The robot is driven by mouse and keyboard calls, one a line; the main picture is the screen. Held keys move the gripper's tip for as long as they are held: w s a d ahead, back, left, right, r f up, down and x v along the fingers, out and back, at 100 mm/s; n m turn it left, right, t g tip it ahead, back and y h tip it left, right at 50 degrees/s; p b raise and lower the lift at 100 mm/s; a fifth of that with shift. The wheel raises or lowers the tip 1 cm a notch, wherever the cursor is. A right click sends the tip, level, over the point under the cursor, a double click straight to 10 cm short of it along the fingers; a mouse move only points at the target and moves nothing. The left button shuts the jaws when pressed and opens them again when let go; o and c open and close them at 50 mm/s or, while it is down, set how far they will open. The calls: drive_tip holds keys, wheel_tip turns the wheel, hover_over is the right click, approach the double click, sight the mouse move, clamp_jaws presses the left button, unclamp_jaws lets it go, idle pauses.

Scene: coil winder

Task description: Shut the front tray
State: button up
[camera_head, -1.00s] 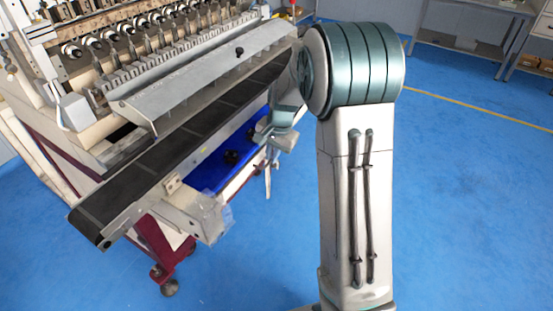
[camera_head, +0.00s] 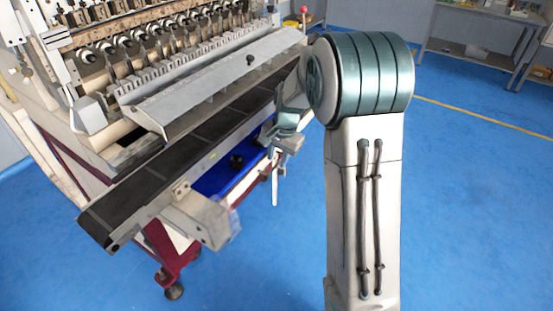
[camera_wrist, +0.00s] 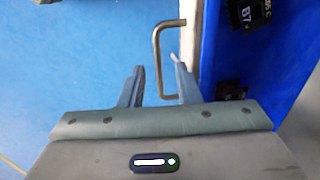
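The front tray (camera_head: 213,180) has a blue inside and sticks out below the dark conveyor belt at the machine's front. In the wrist view its blue floor (camera_wrist: 221,40) is at the right, beside a pale front edge. A metal bar handle (camera_wrist: 157,45) stands out from that edge. My gripper (camera_wrist: 159,68) is open, with one finger on each side of the handle. I see gaps beside the handle, and cannot tell whether either finger touches it. In the head view my gripper (camera_head: 284,140) is at the tray's outer front side, partly hiding it.
A pale end block (camera_head: 205,217) juts out at the tray's near end. Blue floor to the right is clear.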

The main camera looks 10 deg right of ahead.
wheel_tip(320, 180, up, 12)
drive_tip(key=s+d, duration=0.1)
drive_tip(key=shift+s+d+p, duration=0.3)
drive_tip(key=shift+p, duration=0.15)
drive_tip(key=shift+r, duration=0.1)
